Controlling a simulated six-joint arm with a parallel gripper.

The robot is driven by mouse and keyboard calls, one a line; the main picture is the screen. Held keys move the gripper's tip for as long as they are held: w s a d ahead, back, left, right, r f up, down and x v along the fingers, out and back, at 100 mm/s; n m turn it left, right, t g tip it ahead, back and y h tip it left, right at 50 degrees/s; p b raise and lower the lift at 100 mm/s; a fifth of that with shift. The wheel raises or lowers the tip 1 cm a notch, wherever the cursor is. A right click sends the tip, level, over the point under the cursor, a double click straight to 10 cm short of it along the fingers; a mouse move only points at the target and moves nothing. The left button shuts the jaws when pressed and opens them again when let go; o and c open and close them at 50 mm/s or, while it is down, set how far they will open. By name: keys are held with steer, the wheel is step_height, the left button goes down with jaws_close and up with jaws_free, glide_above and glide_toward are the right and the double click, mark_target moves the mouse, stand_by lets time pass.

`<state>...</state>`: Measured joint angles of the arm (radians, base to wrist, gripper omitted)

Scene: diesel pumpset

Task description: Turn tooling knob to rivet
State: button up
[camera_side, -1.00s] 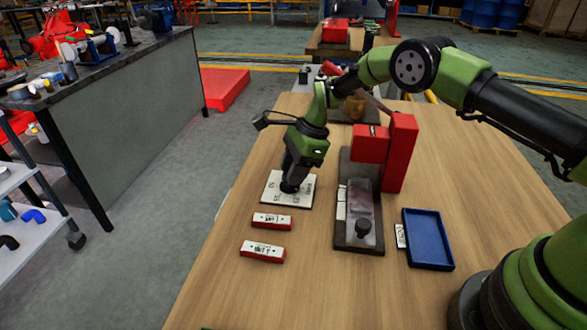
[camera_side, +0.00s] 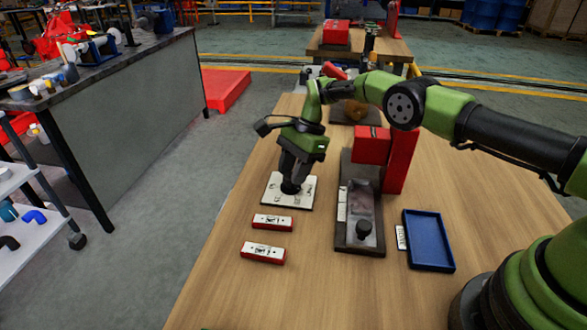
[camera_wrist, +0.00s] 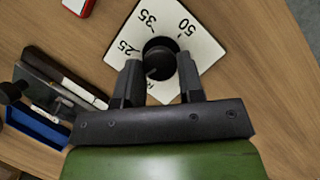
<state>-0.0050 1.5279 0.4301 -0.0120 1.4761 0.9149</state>
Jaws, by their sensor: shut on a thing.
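The black tooling knob (camera_wrist: 159,59) sits in the middle of a white dial plate (camera_wrist: 202,47) printed with 25, 35, 50 and a partly hidden mark starting with R. The knob's pointer line aims toward the lower left in the wrist view, near that R mark. My gripper (camera_wrist: 160,72) is shut on the knob, one finger on each side. In the side view the white plate (camera_side: 301,201) lies flat on the wooden table, and my gripper (camera_side: 290,188) reaches down onto the knob, which is mostly hidden there.
A red press (camera_side: 399,160) on a dark base stands right of the plate, with a black knob at its front. A blue tray (camera_side: 428,240) lies further right. Two red-and-white blocks (camera_side: 272,222) (camera_side: 263,252) lie in front of the plate. The table's left front is clear.

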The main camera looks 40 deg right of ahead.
steer(key=shift+f, duration=0.1)
steer(key=o, duration=0.9)
steer(key=v, duration=1)
